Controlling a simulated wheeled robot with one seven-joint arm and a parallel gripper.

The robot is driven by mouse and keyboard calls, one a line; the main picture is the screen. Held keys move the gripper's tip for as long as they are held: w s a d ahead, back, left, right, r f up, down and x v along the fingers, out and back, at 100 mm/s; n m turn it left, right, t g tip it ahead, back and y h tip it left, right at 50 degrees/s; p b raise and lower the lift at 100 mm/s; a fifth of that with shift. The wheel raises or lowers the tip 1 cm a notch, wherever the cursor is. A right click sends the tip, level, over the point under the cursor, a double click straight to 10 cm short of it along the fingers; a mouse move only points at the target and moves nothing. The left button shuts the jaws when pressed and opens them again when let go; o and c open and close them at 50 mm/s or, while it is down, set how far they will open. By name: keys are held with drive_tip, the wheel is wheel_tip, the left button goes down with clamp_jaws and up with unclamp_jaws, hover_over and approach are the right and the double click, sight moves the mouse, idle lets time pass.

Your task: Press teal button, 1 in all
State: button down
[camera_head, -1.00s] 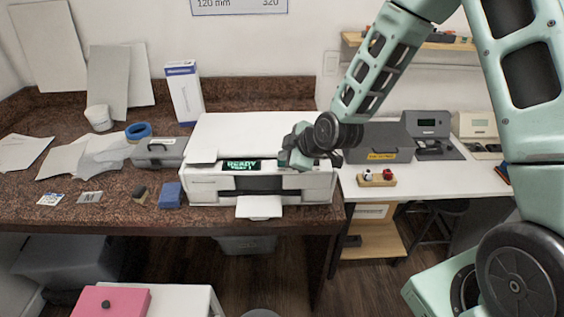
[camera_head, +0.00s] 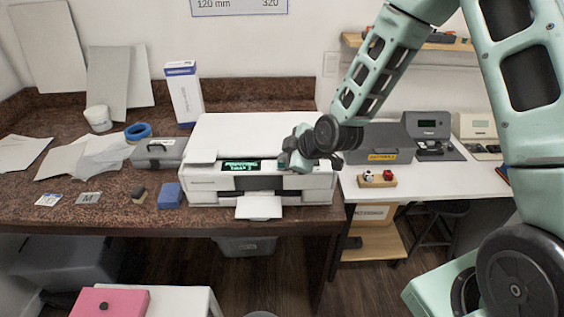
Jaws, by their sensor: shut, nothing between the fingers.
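A white printer (camera_head: 250,137) stands on the brown speckled counter. Its small display (camera_head: 240,166) shows two lines of green text, too small to read surely. My gripper (camera_head: 288,160) is shut and empty. It is at the right part of the printer's front panel, just right of the display, with its tips at or very close to the panel. The teal button is not clearly seen; my gripper covers that part of the panel, and I cannot tell whether the tips touch it.
The printer's output tray (camera_head: 258,206) sticks out at the front. A blue box (camera_head: 170,196) and a grey case (camera_head: 158,152) lie left of the printer. A white table (camera_head: 440,184) on the right holds grey devices (camera_head: 428,128) and a small wooden block (camera_head: 376,181).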

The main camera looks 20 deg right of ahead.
drive_tip(key=shift+r, duration=0.1)
drive_tip(key=shift+r+p, duration=0.5)
drive_tip(key=shift+r, duration=0.3)
drive_tip(key=shift+r+p, duration=1.65)
drive_tip(key=shift+r, duration=0.9)
drive_tip(key=shift+f, duration=0.1)
drive_tip(key=s+a+r+m+g+b, duration=0.15)
drive_tip(key=s+a+g+b, duration=0.5)
drive_tip(key=s, duration=0.95)
drive_tip(key=s+r+m+g+h, duration=0.1)
drive_tip(key=s+m+g+h, duration=0.1)
drive_tip(key=s, duration=1.4)
drive_tip(key=shift+s+a+r+m+h+b, duration=0.2)
drive_tip(key=shift+s+r+m+h+b, duration=0.3)
drive_tip(key=shift+m, duration=0.75)
